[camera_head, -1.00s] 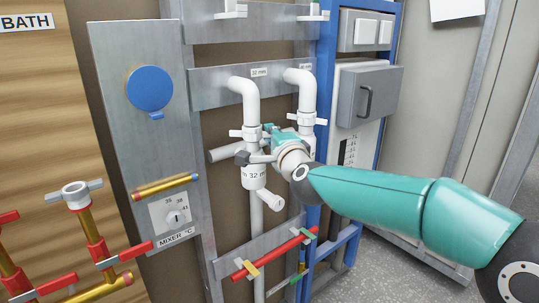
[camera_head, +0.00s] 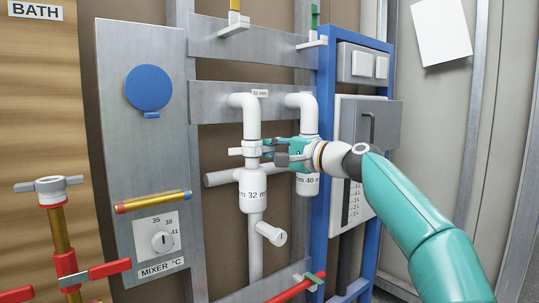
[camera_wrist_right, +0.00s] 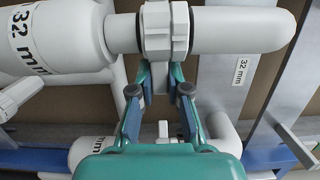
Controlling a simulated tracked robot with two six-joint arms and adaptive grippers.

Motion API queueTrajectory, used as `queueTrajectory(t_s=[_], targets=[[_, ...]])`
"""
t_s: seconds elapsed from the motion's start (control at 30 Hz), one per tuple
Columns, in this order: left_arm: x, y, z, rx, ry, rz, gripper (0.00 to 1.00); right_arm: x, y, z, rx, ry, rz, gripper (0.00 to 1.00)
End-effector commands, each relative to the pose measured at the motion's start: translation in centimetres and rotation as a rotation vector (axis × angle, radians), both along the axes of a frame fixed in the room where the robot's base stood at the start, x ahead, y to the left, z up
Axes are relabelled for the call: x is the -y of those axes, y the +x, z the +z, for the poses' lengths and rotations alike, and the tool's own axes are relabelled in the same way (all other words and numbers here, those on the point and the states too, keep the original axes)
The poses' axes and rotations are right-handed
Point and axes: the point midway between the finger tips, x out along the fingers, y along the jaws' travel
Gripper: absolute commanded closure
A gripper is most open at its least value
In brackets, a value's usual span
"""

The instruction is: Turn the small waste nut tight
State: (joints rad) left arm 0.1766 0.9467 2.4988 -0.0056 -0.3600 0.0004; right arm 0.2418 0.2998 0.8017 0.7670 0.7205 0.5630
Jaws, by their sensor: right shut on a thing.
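The small waste nut (camera_head: 251,148) is a white ring with side wings on the upright 32 mm waste pipe, just above the white body marked 32 mm (camera_head: 252,188). My right gripper (camera_head: 268,151) comes in from the right, its fingers at the nut's right side. In the right wrist view the nut (camera_wrist_right: 166,28) crosses the top. A wing of it reaches down between the fingertips of my right gripper (camera_wrist_right: 160,82), which are shut on it. The nut's threads are hidden. My left gripper is out of view.
A second white waste with a 40 mm body (camera_head: 308,186) stands close behind my right gripper. The blue frame post (camera_head: 325,120) and grey box (camera_head: 372,123) are to its right. The mixer panel (camera_head: 145,85) is on the left. A red pipe (camera_head: 295,288) runs below.

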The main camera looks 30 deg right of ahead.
Motion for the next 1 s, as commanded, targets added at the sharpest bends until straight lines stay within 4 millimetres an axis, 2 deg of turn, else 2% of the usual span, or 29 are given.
queueTrajectory(t_s=[0.03, 0.2, 0.4, 0.93, 0.97, 1.0], targets=[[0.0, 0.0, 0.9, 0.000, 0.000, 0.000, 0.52, 0.3, 0.4, -0.2, -0.015, -0.003, 0.029, 1.00], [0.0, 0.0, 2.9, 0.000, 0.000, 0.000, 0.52, 0.2, 0.9, -0.1, -0.016, -0.003, 0.134, 1.00], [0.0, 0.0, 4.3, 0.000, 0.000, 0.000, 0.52, 0.1, 1.1, -0.3, -0.013, -0.003, 0.208, 1.00], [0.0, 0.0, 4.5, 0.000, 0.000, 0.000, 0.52, -0.1, 1.1, -0.7, -0.011, -0.004, 0.241, 1.00], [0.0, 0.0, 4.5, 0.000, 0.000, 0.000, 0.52, -0.1, 1.1, -0.7, -0.012, -0.004, 0.241, 0.83], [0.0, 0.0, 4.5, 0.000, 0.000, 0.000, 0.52, -0.1, 1.1, -0.7, -0.012, -0.004, 0.241, 0.76]])
